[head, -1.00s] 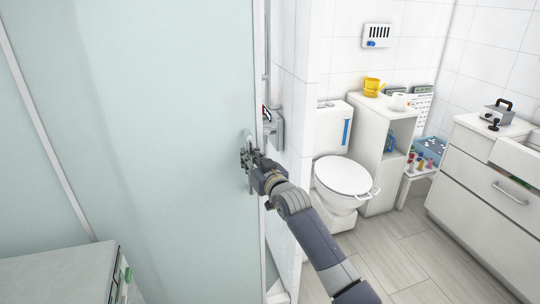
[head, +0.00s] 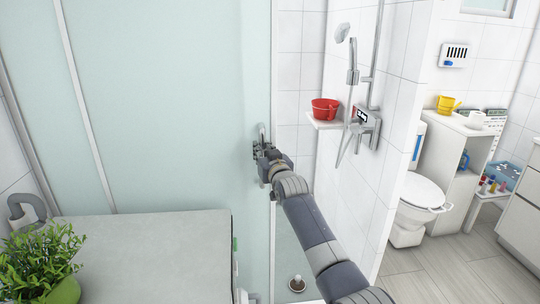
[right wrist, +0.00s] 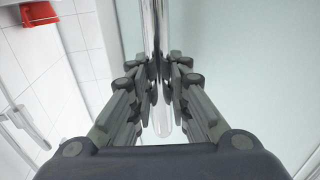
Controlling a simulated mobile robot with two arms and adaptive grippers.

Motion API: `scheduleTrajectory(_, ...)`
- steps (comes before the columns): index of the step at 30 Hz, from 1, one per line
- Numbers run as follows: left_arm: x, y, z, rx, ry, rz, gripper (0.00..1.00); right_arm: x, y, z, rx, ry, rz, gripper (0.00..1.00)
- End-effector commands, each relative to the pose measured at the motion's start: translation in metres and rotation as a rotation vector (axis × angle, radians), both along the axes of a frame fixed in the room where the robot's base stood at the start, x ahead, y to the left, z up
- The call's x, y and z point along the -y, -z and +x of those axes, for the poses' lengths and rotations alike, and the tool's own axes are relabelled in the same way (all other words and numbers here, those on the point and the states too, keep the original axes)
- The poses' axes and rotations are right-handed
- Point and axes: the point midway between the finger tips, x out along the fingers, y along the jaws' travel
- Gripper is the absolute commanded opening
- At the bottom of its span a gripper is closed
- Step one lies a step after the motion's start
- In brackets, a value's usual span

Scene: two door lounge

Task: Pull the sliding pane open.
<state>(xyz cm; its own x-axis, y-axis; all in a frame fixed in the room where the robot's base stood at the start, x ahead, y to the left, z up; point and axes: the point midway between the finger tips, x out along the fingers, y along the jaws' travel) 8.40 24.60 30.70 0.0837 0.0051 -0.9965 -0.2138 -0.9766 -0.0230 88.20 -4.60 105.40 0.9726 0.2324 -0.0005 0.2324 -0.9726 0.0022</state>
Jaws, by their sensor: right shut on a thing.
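The sliding pane (head: 180,110) is a tall frosted, pale green glass panel filling the left half of the head view. A gap stands open between its right edge and the tiled wall. Its upright chrome handle (head: 262,132) is near that edge. My right gripper (head: 264,153) is shut on the handle. In the right wrist view the fingers (right wrist: 158,80) close around the chrome bar (right wrist: 154,25) from both sides, and the bar's lower end shows between them. The pane also fills the right of that view (right wrist: 235,60). My left gripper is not in view.
Through the gap are a red bowl (head: 325,108) on a small shelf, a hand shower (head: 352,75) and a stopper-like object (head: 297,284) on the shower floor. A grey-topped cabinet (head: 150,245) and a plant (head: 40,262) stand front left. A toilet (head: 420,195) stands right, beside open floor.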

Motion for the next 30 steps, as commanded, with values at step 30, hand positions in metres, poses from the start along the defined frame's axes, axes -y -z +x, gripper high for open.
scheduleTrajectory(30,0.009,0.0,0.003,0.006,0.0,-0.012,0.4,-0.011,0.002,0.0,-0.004,0.003,-0.002,0.38)
